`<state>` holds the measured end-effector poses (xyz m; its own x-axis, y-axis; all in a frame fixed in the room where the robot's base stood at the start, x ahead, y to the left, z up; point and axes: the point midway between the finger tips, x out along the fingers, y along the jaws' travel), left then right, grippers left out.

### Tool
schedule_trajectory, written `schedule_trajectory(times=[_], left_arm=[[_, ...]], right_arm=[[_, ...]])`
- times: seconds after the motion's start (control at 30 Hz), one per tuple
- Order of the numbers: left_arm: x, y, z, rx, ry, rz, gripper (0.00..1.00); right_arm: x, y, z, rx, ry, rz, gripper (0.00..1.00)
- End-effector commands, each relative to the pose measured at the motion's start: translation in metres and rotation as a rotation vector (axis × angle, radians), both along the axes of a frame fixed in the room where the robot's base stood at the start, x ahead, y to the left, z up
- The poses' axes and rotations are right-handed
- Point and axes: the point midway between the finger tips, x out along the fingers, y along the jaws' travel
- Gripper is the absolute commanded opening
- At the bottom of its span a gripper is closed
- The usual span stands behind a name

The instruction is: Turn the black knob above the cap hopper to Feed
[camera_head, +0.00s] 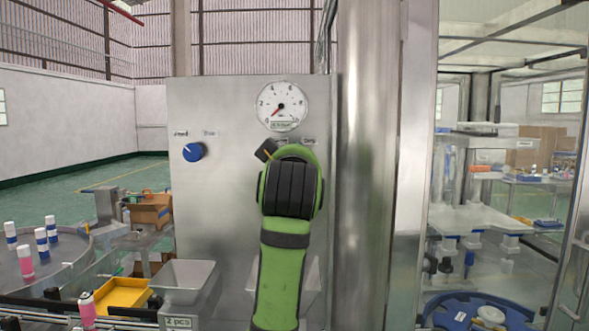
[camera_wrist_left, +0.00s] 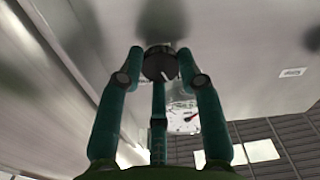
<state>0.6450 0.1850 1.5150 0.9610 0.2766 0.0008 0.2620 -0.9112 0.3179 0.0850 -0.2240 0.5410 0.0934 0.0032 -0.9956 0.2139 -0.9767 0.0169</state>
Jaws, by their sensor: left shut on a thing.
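The black knob (camera_wrist_left: 158,66) shows in the left wrist view, on the steel panel, with a white pointer line on its face. My left gripper (camera_wrist_left: 160,52) has its green fingers around the knob and is shut on it. Two small labels sit just above the wrist, too small to read. A hopper (camera_head: 313,278) stands partly hidden behind my arm, below the knob. My right gripper is not in view.
A blue knob (camera_head: 193,152) sits left on the panel (camera_head: 225,210). A round gauge (camera_head: 282,106) is above my wrist. A second hopper (camera_head: 185,276) stands lower left beside a yellow tray (camera_head: 122,293). A thick steel post (camera_head: 362,170) rises close on the right.

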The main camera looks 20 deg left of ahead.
Motion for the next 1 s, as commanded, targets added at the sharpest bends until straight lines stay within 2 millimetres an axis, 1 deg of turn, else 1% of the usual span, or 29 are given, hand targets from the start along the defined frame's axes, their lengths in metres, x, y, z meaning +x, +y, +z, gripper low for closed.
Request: schedule_trajectory(times=[0.2, 0.5, 0.7, 1.0], left_arm=[[0.0003, -0.0009, -0.0013, -0.187, -0.05, -0.002, 0.04], [0.0003, -0.0009, -0.0002, -0.37, -0.104, -0.002, 0.04], [0.0003, -0.0006, -0.0002, -0.433, -0.123, -0.001, 0.04], [0.0002, -0.0005, 0.0001, -0.462, -0.132, -0.001, 0.04]], right_arm=[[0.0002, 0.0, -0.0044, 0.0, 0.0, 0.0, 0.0], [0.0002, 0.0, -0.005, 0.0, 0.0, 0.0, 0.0], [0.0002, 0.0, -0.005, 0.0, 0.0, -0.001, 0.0], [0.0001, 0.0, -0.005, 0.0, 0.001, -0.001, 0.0]])
